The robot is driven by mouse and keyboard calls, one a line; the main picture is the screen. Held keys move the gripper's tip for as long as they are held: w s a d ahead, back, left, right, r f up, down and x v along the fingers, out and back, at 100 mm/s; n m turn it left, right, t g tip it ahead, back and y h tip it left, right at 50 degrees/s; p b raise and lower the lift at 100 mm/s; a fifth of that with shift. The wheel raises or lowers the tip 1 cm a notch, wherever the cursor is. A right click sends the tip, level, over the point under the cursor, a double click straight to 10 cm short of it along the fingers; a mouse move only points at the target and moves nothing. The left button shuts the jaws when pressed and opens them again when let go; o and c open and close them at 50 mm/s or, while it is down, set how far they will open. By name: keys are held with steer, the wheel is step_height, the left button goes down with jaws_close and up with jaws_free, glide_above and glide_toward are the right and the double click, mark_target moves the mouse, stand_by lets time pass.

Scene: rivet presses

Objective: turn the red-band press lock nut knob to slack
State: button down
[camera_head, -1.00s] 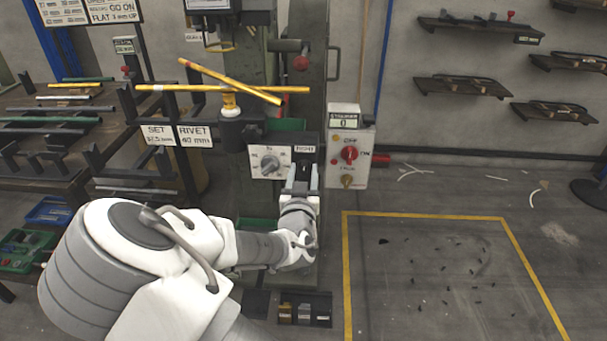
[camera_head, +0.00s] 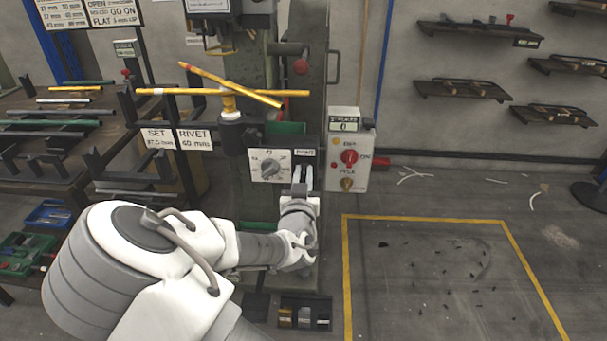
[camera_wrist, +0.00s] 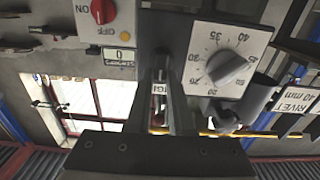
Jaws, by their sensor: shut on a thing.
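My gripper (camera_head: 303,174) is in front of the narrow dark lock panel (camera_head: 307,142), just right of the white dial plate. In the wrist view, its two fingers (camera_wrist: 161,68) are close together and shut on the lock nut knob, which they almost wholly hide. Part of a label shows between the fingers, but I cannot read the knob's setting. The grey dial knob (camera_head: 271,168) is to the left of my gripper and apart from it. It also shows in the wrist view (camera_wrist: 228,68). I cannot make out a red band on the press.
A control box (camera_head: 349,160) with a red switch stands just right of my gripper. Crossed yellow bars (camera_head: 225,91) are above and left, over a dark post. A rack with rods (camera_head: 60,124) is at the left. Floor inside the yellow outline (camera_head: 345,270) has small scattered bits.

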steer(key=n, duration=0.1)
steer(key=n+p, duration=0.1)
steer(key=n, duration=0.1)
steer(key=n+p, duration=0.1)
steer(key=shift+a+n, duration=0.3)
steer(key=shift+n, duration=0.1)
steer(key=shift+a+f+n+p, duration=0.2)
steer(key=shift+n+p, duration=0.4)
steer(key=shift+n, duration=1.55)
steer(key=shift+a+f+n+p, duration=0.2)
steer(key=shift+n+p, duration=0.45)
steer(key=shift+n, duration=1.55)
steer(key=shift+a+f+n+p, duration=0.1)
steer(key=shift+f+n+p, duration=0.35)
steer(key=shift+n, duration=1.7)
steer(key=shift+d+r, duration=0.1)
steer(key=c, duration=0.8)
jaws_free()
